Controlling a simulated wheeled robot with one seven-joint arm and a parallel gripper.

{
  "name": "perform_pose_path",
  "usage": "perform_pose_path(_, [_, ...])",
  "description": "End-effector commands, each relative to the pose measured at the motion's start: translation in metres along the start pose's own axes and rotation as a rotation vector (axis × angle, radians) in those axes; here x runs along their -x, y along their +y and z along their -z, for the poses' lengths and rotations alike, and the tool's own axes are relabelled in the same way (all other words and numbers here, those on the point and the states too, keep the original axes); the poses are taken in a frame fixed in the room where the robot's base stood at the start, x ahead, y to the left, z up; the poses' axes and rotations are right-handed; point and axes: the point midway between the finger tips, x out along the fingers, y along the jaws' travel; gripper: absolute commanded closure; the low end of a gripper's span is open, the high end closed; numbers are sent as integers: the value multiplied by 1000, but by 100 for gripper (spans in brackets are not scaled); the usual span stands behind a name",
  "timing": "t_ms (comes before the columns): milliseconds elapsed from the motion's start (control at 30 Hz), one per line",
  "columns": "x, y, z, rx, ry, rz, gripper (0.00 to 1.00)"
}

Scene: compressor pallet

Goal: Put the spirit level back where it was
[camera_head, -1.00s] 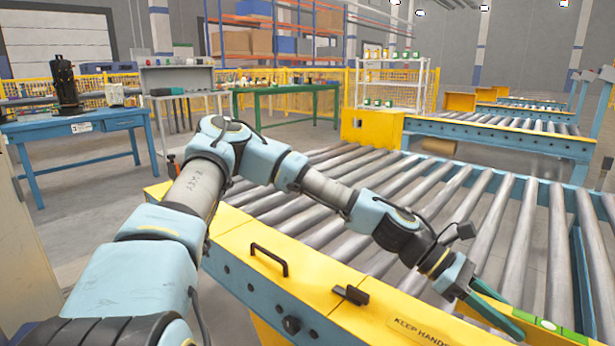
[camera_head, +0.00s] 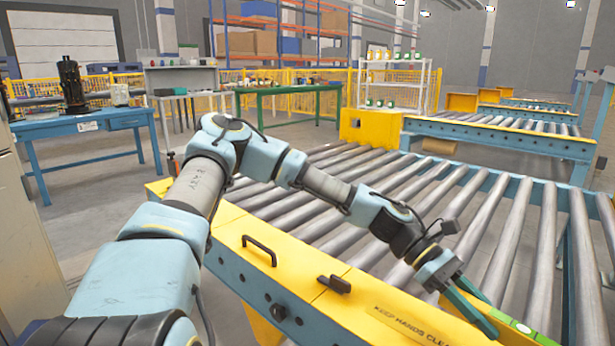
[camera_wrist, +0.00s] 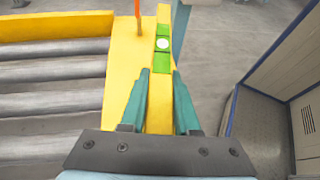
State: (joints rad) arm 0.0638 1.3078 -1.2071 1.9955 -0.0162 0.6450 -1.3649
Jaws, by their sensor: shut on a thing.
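The spirit level (camera_wrist: 162,60) is a yellow bar with green vial windows and a pale round spot. In the wrist view it points away from me between the green fingers of my gripper (camera_wrist: 163,88), which is shut on it. In the head view my gripper (camera_head: 478,306) is at the lower right, over the near edge of the roller conveyor. I cannot tell whether the level touches the conveyor's edge.
The roller conveyor (camera_head: 300,213) has a yellow near rail with a black handle (camera_head: 259,249) and a warning label. In the wrist view an orange upright piece (camera_wrist: 138,14) stands by the level's far end. A cabinet (camera_wrist: 292,95) stands at right, with bare floor between.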

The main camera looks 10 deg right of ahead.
Motion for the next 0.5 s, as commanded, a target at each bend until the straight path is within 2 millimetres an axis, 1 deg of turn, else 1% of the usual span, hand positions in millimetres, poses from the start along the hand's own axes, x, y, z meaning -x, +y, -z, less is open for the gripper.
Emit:
perform_pose_path(167, [22, -11, 13, -46, 2, 112, 100])
perform_pose_path(267, [40, -21, 24, -86, 3, 207, 100])
perform_pose_path(467, [88, -50, 52, -194, 4, 469, 100])
perform_pose_path(500, [99, -57, 58, -220, 6, 532, 100])
